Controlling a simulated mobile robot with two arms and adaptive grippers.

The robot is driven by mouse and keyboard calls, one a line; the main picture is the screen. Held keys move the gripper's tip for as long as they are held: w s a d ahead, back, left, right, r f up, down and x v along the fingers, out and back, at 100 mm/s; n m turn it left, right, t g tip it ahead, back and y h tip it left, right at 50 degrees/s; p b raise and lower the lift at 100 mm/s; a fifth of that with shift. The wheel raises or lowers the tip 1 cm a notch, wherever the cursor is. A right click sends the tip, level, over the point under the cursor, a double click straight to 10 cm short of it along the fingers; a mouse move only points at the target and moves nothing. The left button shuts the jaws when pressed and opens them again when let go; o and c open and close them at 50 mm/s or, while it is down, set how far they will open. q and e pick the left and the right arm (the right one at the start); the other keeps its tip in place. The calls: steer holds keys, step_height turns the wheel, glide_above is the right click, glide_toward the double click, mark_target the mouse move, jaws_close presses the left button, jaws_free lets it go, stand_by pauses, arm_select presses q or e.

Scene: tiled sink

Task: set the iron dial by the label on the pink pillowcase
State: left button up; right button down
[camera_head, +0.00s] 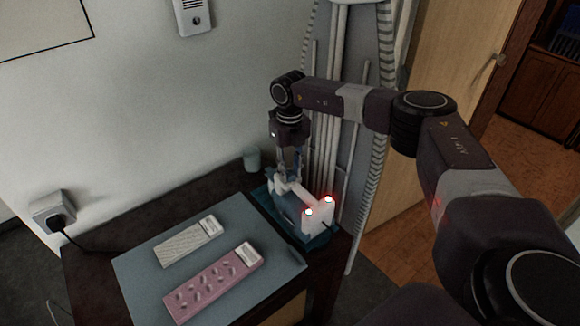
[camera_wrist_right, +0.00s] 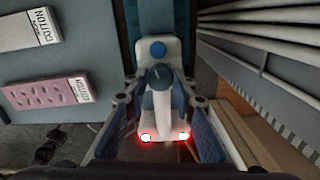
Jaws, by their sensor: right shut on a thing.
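The iron (camera_head: 284,205) is white and blue and stands on a teal rest at the table's right end, with two red-glowing lights. In the wrist view the iron (camera_wrist_right: 157,107) shows a blue button and a dark round dial (camera_wrist_right: 162,74). My right gripper (camera_head: 288,178) reaches down onto it. In the wrist view its fingers (camera_wrist_right: 163,88) flank the iron near the dial and are shut on it; the exact contact is unclear. The pink pillowcase (camera_head: 208,288) lies folded on the mat. My left gripper is out of view.
A pale folded cloth (camera_head: 188,243) with a white label lies beside the pillowcase on a grey-blue mat (camera_head: 140,270). A cup (camera_head: 252,158) stands behind the iron. A wall socket (camera_head: 53,212) holds a plug with a cord. White pipes (camera_head: 325,130) rise close behind my right arm.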

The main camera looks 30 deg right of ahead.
mark_target(290, 173)
steer(key=m+p, duration=0.2)
steer(key=m, duration=0.4)
steer(key=shift+w, duration=0.1)
steer(key=shift+m, duration=0.3)
stand_by(0.3)
steer(key=c, duration=1.6)
jaws_free()
step_height(290, 173, up, 12)
